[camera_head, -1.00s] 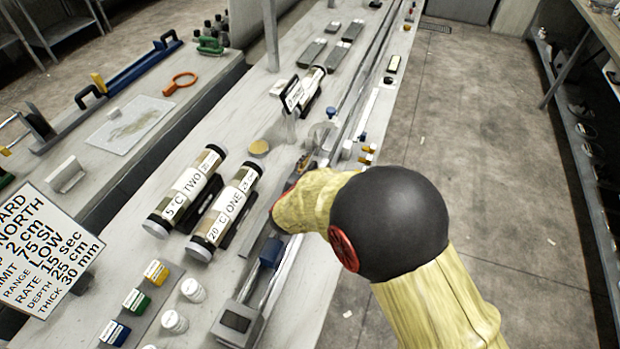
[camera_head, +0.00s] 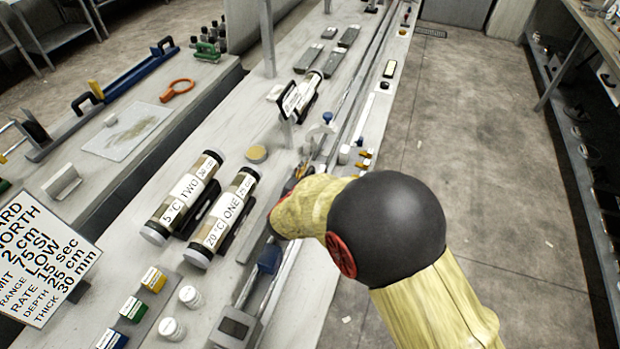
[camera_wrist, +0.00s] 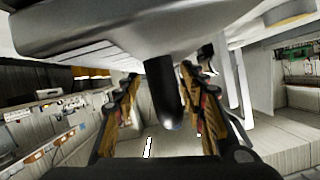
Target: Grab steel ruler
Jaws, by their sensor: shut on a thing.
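My gripper (camera_head: 299,178) is over the bench beside the core tubes, largely hidden behind my sleeved arm in the head view. In the wrist view my gripper (camera_wrist: 160,76) has its two fingers apart around a thing that I cannot clearly make out. A dark rounded post (camera_wrist: 164,95) shows between the fingers, and a large grey metal body (camera_wrist: 150,28) fills the top. A plain grey bar (camera_head: 253,242) lies just left of my arm; I cannot tell whether it is the steel ruler. No ruler markings are readable.
Core tubes labelled TWO (camera_head: 186,190) and ONE (camera_head: 222,217) lie left of my arm. A blue-handled tool (camera_head: 269,259) is close below my gripper. A metal rail (camera_head: 372,62) runs up the bench. White jars (camera_head: 190,296) stand near the front. Open floor (camera_head: 470,150) is at the right.

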